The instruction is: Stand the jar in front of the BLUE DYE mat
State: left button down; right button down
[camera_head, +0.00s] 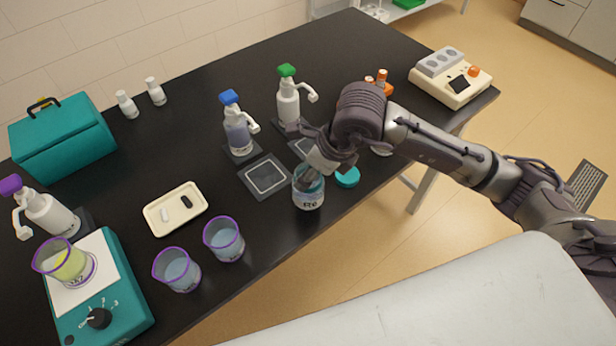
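The jar (309,199) is clear with a pale label and stands upright near the table's front edge, right of centre. My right gripper (310,176) reaches down to its mouth from the right. The fingers overlap the rim, and I cannot tell whether they grip it or whether the jar is lifted. A dark mat with a pale square outline (266,176) lies in front of the blue-topped dispenser (238,128), left of the jar; no lettering is readable. A second mat (301,147), partly hidden by my gripper, lies before the green-topped dispenser (288,100). My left gripper is out of view.
A teal lid (347,177) lies right of the jar. Two purple-rimmed beakers (177,271) (224,240) and a cream tray (158,228) stand left. A teal stirrer plate (120,310) carries another beaker (66,262). A cream instrument (450,82) stands far right.

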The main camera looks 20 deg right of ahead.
aim_at(312, 198)
jog(key=shift+w+a+f, duration=0.15)
jog(key=shift+w, duration=0.15)
notch_tip(312, 198, down, 4)
jog(key=shift+s+r+p, duration=0.1)
jog(key=shift+r+p, duration=0.05)
jog(key=shift+p, duration=0.6)
jog(key=shift+f, duration=0.2)
jog(key=shift+f, duration=0.1)
jog(key=shift+f+b, duration=0.1)
jog(key=shift+b, duration=0.2)
jog(key=shift+c, duration=2.1)
grip_release()
